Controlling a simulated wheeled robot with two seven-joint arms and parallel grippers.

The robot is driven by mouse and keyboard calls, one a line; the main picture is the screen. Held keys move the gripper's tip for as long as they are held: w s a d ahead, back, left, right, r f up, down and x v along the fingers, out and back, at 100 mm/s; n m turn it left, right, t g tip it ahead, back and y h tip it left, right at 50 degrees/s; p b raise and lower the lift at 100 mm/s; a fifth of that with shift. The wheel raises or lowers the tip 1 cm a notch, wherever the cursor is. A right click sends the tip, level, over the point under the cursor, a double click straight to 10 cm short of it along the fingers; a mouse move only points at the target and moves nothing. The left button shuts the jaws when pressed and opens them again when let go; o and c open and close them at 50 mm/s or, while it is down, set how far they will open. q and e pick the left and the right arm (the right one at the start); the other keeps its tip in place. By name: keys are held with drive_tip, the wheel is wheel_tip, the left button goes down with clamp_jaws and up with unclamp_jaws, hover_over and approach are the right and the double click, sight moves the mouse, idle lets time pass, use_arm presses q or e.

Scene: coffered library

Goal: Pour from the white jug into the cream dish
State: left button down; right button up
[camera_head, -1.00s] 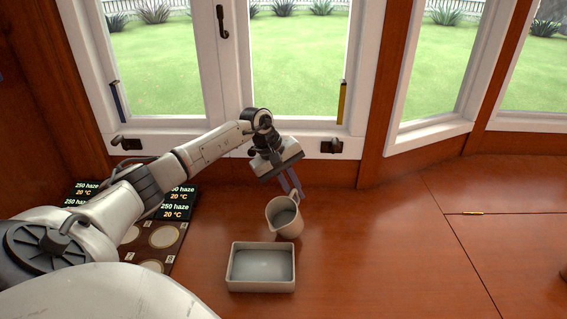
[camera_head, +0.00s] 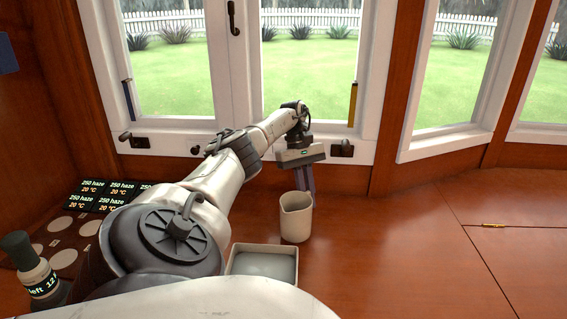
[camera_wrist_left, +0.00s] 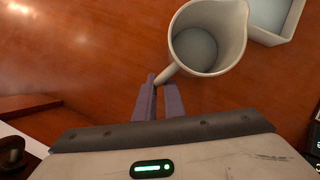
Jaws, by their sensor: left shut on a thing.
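The white jug (camera_head: 296,222) stands close to upright just behind the cream dish, towards the window, in the head view. My left gripper (camera_head: 306,188) reaches down behind it and is shut on its handle. The wrist view shows the fingers (camera_wrist_left: 158,88) closed at the handle and a grey liquid inside the jug (camera_wrist_left: 233,28). Whether the jug touches the table is unclear. The rectangular cream dish (camera_head: 266,247) has a grey-blue surface inside; my own body hides its near part. The dish (camera_wrist_left: 270,41) also shows at the wrist view's top right. My right gripper is not seen.
A dark panel with pale round pads (camera_head: 62,224) and small displays (camera_head: 105,194) lies at the left. A capped bottle (camera_head: 36,272) stands at the lower left. White-framed windows edge the back. The wooden table (camera_head: 420,245) is clear on the right.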

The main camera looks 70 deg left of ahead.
use_arm(q)
drive_tip(key=shift+r, duration=0.15)
wheel_tip(320, 180, up, 6)
drive_tip(key=p, duration=0.4)
drive_tip(key=shift+f, duration=0.2)
